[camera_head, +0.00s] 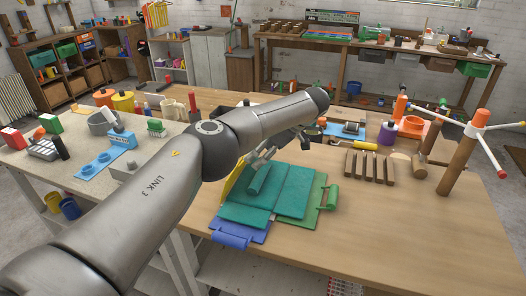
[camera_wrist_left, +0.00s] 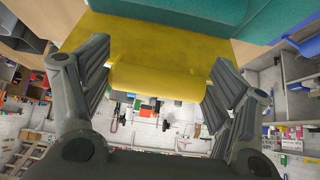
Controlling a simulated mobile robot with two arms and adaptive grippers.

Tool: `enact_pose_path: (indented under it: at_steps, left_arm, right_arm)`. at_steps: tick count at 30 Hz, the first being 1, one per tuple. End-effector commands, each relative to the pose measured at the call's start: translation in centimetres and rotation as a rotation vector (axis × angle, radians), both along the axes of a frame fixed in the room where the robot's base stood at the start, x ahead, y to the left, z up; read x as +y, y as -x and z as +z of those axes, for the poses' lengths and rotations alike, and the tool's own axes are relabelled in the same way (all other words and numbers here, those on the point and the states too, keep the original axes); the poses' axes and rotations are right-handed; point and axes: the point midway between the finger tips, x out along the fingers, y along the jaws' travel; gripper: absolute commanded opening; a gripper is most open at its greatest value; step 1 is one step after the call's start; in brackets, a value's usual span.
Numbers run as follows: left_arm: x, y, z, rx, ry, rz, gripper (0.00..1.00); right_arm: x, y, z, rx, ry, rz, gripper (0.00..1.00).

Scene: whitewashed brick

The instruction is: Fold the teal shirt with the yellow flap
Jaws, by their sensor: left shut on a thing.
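The teal shirt (camera_head: 243,214) lies on the wooden table, below the end of my left arm in the head view. It has a green flap (camera_head: 316,198) spread to the right, a blue flap (camera_head: 238,234) at the near edge and a yellow flap (camera_head: 232,184) at the far left, partly hidden by my arm. My left gripper (camera_head: 265,155) is shut on the yellow flap's rolled edge; in the left wrist view that yellow roll (camera_wrist_left: 157,80) sits between the two fingers. The teal cloth (camera_wrist_left: 185,12) lies beyond it. My right gripper is out of view.
Brown wooden bars (camera_head: 369,167) lie behind and right of the shirt. A wooden stand with colored-tipped arms (camera_head: 459,160) stands at the right. A white table (camera_head: 60,170) with a blue holder is at the left. The wooden table's front right is clear.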

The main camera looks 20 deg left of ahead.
Motion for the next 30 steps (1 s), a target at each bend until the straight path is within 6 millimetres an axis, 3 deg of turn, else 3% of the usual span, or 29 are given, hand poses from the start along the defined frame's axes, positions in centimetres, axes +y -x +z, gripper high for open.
enact_pose_path:
  at_steps: [1, 2, 6, 16, 24, 30]
  left_arm:
    - [0.7, 0.4, -0.8, 0.013, -0.005, 0.015, 0.37]
    - [0.7, 0.4, -0.8, 0.013, -0.005, 0.015, 0.81]
    - [0.6, 0.3, -0.8, 0.013, -0.003, 0.013, 0.99]
    - [0.0, 0.2, -0.2, 0.007, -0.001, 0.007, 1.0]
    - [-2.7, 0.0, 3.5, 0.005, -0.001, 0.01, 1.0]
    - [-3.6, 0.0, 4.9, 0.007, -0.002, 0.013, 1.0]
  right_arm:
    - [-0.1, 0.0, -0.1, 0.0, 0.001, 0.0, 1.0]
    - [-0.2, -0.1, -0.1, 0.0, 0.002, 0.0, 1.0]
    - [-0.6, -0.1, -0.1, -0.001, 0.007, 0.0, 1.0]
    - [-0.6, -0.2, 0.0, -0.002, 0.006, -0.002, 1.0]
    - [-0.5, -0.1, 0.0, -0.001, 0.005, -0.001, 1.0]
    - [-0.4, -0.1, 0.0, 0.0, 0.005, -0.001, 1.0]
